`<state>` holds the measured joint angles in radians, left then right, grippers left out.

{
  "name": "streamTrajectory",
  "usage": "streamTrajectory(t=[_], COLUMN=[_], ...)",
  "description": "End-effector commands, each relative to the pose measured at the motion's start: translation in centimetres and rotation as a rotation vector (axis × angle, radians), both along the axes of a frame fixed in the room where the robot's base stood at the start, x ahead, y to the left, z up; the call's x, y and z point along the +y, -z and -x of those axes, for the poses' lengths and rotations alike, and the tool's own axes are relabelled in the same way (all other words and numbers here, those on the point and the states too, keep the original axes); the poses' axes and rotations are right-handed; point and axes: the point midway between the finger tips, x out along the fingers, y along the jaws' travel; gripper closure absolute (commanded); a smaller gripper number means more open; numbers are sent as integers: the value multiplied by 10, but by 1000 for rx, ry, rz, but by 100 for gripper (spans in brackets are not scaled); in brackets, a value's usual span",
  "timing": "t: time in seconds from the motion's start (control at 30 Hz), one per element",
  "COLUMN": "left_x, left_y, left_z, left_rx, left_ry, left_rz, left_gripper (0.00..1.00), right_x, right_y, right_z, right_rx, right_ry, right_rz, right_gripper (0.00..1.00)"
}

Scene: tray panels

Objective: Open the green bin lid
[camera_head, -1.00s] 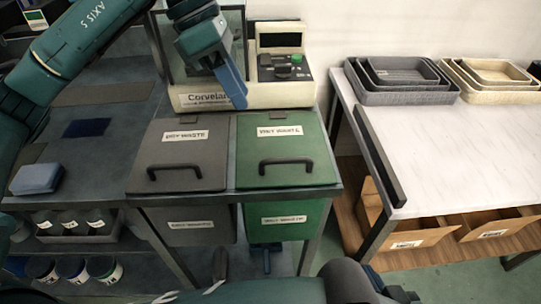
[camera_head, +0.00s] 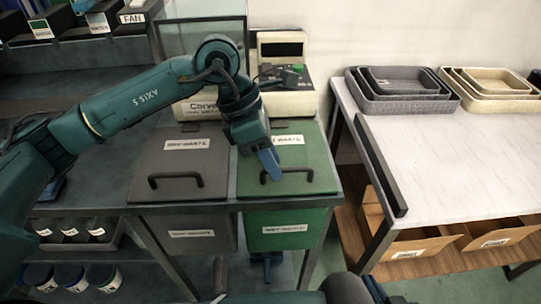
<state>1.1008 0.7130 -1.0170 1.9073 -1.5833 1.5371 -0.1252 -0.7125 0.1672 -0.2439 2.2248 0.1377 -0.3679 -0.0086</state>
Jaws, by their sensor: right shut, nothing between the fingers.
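The green bin (camera_head: 300,216) hangs in the bench front in the head view. Its green lid (camera_head: 315,158) lies flat and closed, with a white label and a black bar handle (camera_head: 308,175). My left gripper (camera_head: 271,163) has its blue fingers over the lid, at the left end of the handle. The fingers overlap in the view, so whether they grip the handle cannot be told. Part of my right gripper (camera_head: 374,287) shows low at the bottom edge. It is shut and empty, away from the bin.
A grey bin lid (camera_head: 165,165) with its own handle lies closed to the left. A beige machine (camera_head: 285,80) stands behind the green lid. A white table (camera_head: 460,150) with stacked trays (camera_head: 405,85) is at the right, beyond a gap.

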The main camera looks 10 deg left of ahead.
Motion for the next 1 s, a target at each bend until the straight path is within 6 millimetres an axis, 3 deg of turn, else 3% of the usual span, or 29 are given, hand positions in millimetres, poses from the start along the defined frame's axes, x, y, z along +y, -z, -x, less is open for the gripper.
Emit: streamTrajectory(t=[0.13, 0.53, 1.0], left_x=[0, 0, 1], left_y=[0, 0, -2], left_z=[0, 0, -1], left_rx=[0, 0, 3], left_ry=[0, 0, -1], left_rz=[0, 0, 1], left_gripper=[68, 100, 100], right_x=[0, 0, 0], right_y=[0, 1, 0], right_z=[0, 0, 1], right_rx=[1, 3, 3], right_ry=[0, 1, 0], right_rz=[0, 0, 0], right_gripper=[100, 100, 100])
